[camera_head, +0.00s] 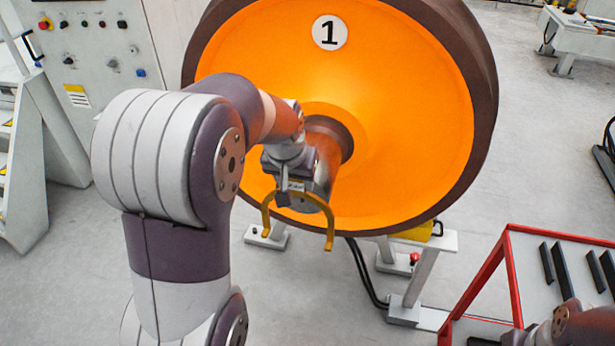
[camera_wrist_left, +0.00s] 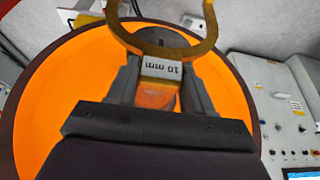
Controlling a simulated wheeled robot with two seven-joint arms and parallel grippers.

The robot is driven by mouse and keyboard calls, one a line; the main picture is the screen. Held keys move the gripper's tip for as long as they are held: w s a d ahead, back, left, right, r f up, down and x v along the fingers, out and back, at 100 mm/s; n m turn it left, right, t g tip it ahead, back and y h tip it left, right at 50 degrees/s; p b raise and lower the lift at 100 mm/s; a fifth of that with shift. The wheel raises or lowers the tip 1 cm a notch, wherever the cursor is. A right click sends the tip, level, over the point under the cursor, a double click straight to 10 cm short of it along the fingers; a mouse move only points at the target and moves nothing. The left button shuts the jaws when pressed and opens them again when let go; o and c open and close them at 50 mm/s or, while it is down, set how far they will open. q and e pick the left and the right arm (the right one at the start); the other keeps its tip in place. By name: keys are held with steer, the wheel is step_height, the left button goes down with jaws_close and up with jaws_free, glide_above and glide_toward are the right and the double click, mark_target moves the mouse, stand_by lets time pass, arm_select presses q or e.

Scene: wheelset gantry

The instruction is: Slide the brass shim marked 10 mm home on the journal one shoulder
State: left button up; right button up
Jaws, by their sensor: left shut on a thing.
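The brass shim (camera_head: 318,203) is a C-shaped yellow piece with its open side down in the head view. The dark journal (camera_head: 328,172) sticks out from the hub of the orange wheel marked 1 (camera_head: 400,90). The shim lines up with the journal's near end; I cannot tell whether it is around it or in front. The shoulder's contact area is not clearly seen.
A grey control panel (camera_head: 95,45) stands behind at the left. A red-edged table (camera_head: 508,275) with several black bars is at the lower right, with part of my right arm over it. A grey stand (camera_head: 425,272) is below the wheel.

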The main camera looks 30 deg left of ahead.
arm_select(q)
steer(key=shift+w+a+r+p, duration=0.15)
steer(key=shift+w+a+p, duration=0.15)
steer(key=shift+p, duration=0.1)
steer(key=w, duration=0.2)
steer(key=w+a+p, duration=0.1)
steer(key=w, duration=0.1)
steer(key=shift+a+p, duration=0.2)
steer(key=shift+p, duration=0.1)
arm_select(e)
steer(key=r, duration=0.2)
steer(key=s, duration=0.1)
steer(key=shift+a+r, duration=0.35)
steer(key=shift+r, duration=0.05)
arm_select(q)
steer(key=shift+p, duration=0.35)
arm_select(e)
steer(key=shift+r, duration=0.3)
